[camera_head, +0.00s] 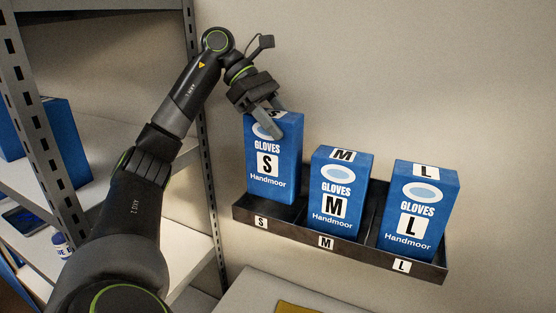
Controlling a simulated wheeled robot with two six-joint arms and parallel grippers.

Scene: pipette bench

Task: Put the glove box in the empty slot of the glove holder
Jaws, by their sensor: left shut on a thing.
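The blue glove box marked S (285,187) is upright at the left slot of the dark glove holder (290,240) on the wall. It sits a little higher than the other boxes; whether its bottom touches the slot floor is hidden by the holder's front lip. My left gripper (268,121) is shut on the top of the S box, with a finger down its front face. The blue M box (335,228) stands in the middle slot and the blue L box (413,240) in the right slot. My right gripper is not in view.
A metal shelf unit (120,115) stands at the left, with blue boxes (62,140) and a small white bottle (61,245) on it. A pale table top (250,295) with a yellow item (298,308) is below the holder. The wall above the holder is clear.

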